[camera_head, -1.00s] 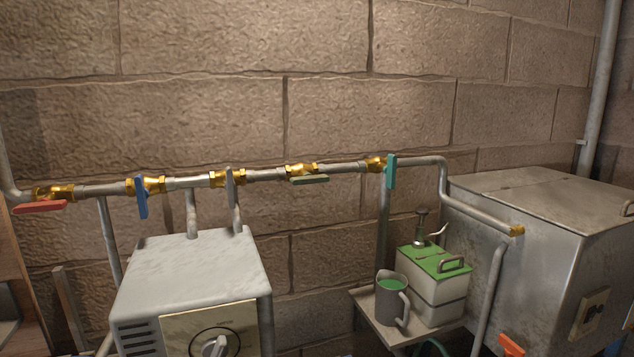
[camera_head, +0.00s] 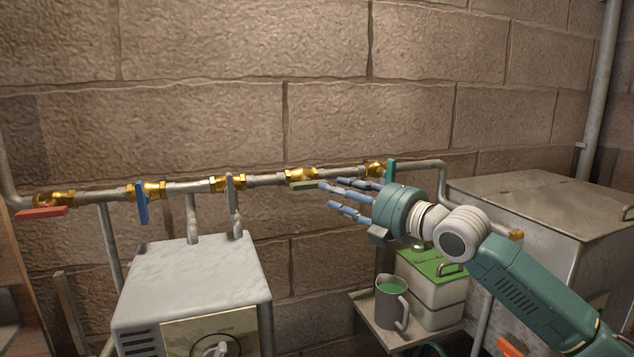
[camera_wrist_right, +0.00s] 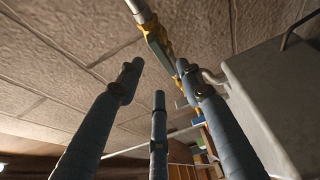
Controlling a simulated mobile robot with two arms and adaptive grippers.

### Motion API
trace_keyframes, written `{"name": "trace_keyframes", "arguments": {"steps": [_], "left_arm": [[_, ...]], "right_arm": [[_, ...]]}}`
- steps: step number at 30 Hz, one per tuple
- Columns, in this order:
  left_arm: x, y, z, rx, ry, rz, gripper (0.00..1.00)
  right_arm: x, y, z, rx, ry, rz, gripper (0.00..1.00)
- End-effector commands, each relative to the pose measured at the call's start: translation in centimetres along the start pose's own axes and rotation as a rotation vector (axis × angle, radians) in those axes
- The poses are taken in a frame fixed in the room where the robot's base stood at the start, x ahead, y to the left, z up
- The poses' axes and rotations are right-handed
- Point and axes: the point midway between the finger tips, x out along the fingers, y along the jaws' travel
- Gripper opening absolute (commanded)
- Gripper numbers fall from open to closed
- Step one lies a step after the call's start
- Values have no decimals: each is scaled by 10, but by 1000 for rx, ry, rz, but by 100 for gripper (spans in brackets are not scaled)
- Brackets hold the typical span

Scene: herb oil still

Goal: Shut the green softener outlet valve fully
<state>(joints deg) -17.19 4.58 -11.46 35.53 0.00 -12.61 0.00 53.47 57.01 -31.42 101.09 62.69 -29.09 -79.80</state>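The green valve is the brass-bodied one (camera_head: 302,174) on the horizontal wall pipe, with a dark green lever (camera_head: 302,186) lying along the pipe. My right gripper (camera_head: 330,193) is just right of this lever, its blue fingers spread and empty. The fingers partly cover the lever's right end in the head view. In the right wrist view a grey-green lever (camera_wrist_right: 158,52) on a brass valve lies ahead of the open fingers (camera_wrist_right: 158,76). I cannot tell whether any finger touches it. My left gripper is not in view.
The same pipe carries red (camera_head: 40,213), blue (camera_head: 142,203), grey (camera_head: 229,194) and teal (camera_head: 390,171) levers. A grey heater box (camera_head: 190,275) stands below. A jug (camera_head: 391,302), a green-topped container (camera_head: 440,293) and a metal tank (camera_head: 540,215) are at right.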

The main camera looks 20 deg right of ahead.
Motion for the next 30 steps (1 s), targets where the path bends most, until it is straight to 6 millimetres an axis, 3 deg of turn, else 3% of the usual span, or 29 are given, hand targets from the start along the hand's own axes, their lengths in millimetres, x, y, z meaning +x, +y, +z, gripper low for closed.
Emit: {"name": "trace_keyframes", "arguments": {"steps": [3, 10, 23, 28, 30], "left_arm": [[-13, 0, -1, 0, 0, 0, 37], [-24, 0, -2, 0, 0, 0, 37], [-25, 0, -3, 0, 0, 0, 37], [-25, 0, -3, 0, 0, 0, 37], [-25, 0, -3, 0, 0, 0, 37]], "right_arm": [[25, 5, -1, 5, 2, 1, 37], [59, 2, -1, 3, 1, 0, 37], [70, -1, -1, 0, 1, -2, 37], [70, -1, -1, 0, 1, -2, 5], [70, -1, -1, 0, 1, -2, 0]]}}
